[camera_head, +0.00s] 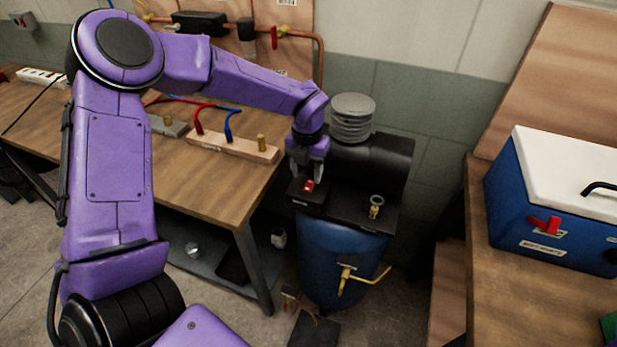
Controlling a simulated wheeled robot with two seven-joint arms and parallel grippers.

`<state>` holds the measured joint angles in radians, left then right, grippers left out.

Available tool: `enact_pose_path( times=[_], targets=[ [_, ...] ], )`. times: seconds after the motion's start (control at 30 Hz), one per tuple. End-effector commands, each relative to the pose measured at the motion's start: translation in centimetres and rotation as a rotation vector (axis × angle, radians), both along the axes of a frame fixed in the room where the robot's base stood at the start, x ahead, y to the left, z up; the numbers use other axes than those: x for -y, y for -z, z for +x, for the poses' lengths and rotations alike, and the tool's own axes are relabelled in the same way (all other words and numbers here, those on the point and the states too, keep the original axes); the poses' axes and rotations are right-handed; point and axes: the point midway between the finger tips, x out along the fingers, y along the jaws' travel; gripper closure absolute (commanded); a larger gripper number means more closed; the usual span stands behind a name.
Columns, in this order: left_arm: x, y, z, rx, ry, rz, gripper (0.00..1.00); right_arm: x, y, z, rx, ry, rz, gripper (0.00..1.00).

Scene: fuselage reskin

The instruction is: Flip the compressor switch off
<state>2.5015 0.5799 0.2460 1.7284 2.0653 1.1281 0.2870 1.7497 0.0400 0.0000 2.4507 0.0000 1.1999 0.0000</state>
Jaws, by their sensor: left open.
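The compressor has a blue tank (335,262) with a black motor housing (385,165) and a grey ribbed cylinder on top. Its switch is a small red rocker (309,186) on a black box (302,197) at the left of the compressor's top. My left gripper (308,178) points down from above, its open fingers just over the red switch. I cannot tell whether a fingertip touches the switch. Which way the switch is tipped is too small to tell. My right gripper is not in view.
A wooden workbench (200,185) stands left of the compressor, with a block holding brass fittings and red and blue hoses. A blue cooler (548,190) with a white lid sits on the right bench. A brass valve (376,206) stands on the compressor's top, close to the gripper.

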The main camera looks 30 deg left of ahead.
Motion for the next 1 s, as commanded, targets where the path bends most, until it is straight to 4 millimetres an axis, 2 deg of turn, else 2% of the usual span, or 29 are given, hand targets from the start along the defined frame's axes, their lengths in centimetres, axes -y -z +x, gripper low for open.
enact_pose_path(
  times=[0.1, 0.2, 0.33, 0.53, 0.57, 0.7, 0.87, 1.0],
  targets=[
    [0.0, 2.2, -0.1, -0.005, 0.001, 0.002, 0.49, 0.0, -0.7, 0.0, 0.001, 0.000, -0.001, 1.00],
    [0.0, 3.6, 0.0, -0.002, 0.001, 0.001, 0.49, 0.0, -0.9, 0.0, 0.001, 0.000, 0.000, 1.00],
    [0.0, 4.3, 0.0, 0.001, 0.001, 0.001, 0.49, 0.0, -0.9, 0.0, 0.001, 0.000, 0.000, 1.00],
    [0.0, 4.4, 0.0, 0.001, 0.001, 0.000, 0.49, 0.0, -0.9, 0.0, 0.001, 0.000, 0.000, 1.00],
    [0.0, 4.4, 0.0, 0.001, 0.001, 0.000, 0.55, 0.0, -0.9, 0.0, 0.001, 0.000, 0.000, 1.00],
    [0.0, 4.3, 0.0, 0.001, 0.001, 0.000, 1.00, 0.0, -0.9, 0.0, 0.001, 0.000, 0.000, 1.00],
    [0.0, 4.3, 0.1, -0.009, -0.001, -0.001, 1.00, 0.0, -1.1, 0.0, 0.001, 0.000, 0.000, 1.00],
    [-0.1, 3.9, 0.4, -0.096, -0.004, -0.022, 1.00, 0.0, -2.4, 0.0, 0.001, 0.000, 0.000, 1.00]
  ],
)
